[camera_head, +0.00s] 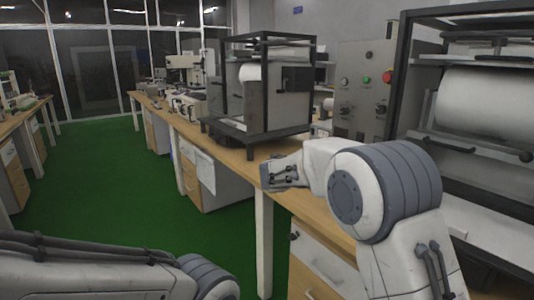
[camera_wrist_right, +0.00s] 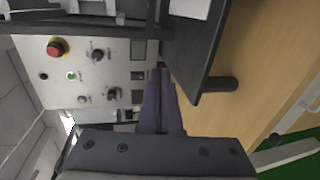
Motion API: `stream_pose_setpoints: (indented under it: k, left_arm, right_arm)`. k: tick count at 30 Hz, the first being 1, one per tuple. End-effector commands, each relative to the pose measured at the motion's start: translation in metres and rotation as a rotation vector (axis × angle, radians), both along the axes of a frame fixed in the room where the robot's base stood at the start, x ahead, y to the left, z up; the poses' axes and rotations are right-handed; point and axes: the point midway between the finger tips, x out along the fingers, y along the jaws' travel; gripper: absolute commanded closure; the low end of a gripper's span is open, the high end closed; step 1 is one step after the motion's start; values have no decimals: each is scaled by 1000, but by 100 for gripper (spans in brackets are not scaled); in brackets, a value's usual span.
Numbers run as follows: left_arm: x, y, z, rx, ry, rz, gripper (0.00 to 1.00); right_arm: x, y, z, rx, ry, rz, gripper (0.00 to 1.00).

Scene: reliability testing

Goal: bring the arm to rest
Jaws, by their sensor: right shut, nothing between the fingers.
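My right arm comes in from the lower right in the head view. Its gripper (camera_head: 272,174) is over the wooden bench's edge (camera_head: 300,206), just in front of the black-framed test machine (camera_head: 270,90). In the right wrist view the two dark fingers (camera_wrist_right: 160,76) are together, with nothing between them. My left arm lies across the lower left of the head view. Its gripper is out of the picture.
A grey control panel (camera_head: 362,90) with a red button stands behind the arm; it also shows in the right wrist view (camera_wrist_right: 120,50). A large framed machine with a white roller (camera_head: 485,105) is on the right. The green floor (camera_head: 110,195) at left is clear.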

Motion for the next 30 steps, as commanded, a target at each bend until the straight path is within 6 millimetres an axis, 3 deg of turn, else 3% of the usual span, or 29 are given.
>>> stream_pose_setpoints:
  k: [5, 11, 14, 18, 21, 24, 30]
  left_arm:
    - [0, 0, 0, 0, 0, 0, 50]
    - [0, 0, 0, 0, 0, 0, 50]
    - [0, 0, 0, 0, 0, 0, 50]
    - [0, 0, 0, 0, 0, 0, 50]
    - [0, 0, 0, 0, 0, 0, 50]
    - [0, 0, 0, 0, 0, 0, 50]
    - [0, 0, 0, 0, 0, 0, 50]
  right_arm:
    - [-37, 14, -21, 121, 106, 6, 100]
    - [-104, 40, -56, 316, 269, 21, 100]
    - [-155, 60, -79, 454, 374, 34, 100]
    - [-246, 92, -112, 684, 536, 50, 100]
    - [-302, 111, -130, 830, 625, 55, 100]
    - [-350, 125, -142, 954, 692, 54, 100]
    - [-427, 146, -160, 1173, 785, 39, 100]
